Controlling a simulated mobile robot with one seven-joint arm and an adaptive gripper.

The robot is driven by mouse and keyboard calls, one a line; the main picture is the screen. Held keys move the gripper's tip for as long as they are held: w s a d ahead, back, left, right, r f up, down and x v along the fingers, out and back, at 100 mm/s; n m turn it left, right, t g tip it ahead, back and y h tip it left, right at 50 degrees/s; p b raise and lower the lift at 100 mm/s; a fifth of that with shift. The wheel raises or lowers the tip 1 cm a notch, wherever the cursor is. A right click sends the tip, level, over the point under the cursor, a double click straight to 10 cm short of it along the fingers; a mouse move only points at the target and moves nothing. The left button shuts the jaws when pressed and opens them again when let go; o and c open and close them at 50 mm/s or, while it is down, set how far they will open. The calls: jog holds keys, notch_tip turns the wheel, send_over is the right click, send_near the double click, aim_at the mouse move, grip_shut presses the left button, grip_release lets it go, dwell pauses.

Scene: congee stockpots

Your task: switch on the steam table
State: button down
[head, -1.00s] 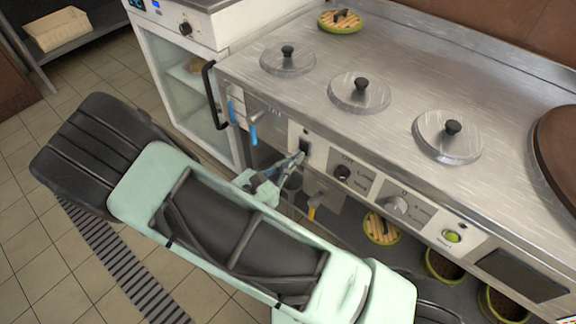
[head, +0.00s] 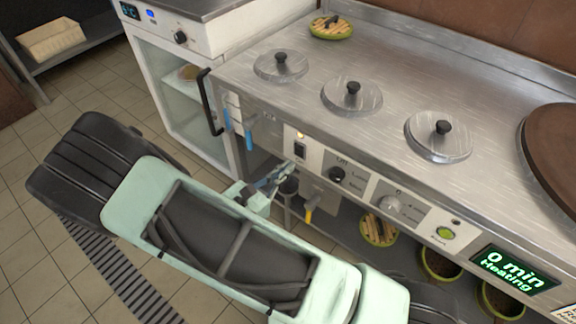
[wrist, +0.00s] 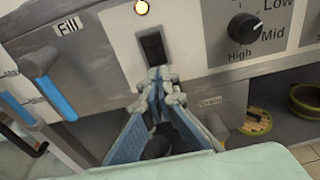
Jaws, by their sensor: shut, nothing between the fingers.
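The steam table (head: 300,95) is a steel counter with several round lids and a front control panel. Its black rocker switch (head: 299,150) sits on a pale plate at the panel's left, with a lit amber lamp (head: 301,135) above it. In the wrist view the switch (wrist: 152,46) and glowing lamp (wrist: 141,8) are just above my fingertips. My gripper (head: 286,170) is shut and empty, just below the switch; its tips (wrist: 160,76) look close to the switch's lower edge, contact unclear. The display (head: 510,270) glows green and reads "0 min Heating".
Blue levers (head: 249,136) and a yellow-handled drain valve (head: 310,210) are near my gripper. A black-handled glass cabinet (head: 180,100) stands left.

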jog(key=s+a+f+p, duration=0.1)
jog(key=s+a+p, duration=0.1)
jog(key=s+a, duration=0.5)
jog(key=shift+s+f, duration=0.2)
jog(key=shift+s, duration=0.6)
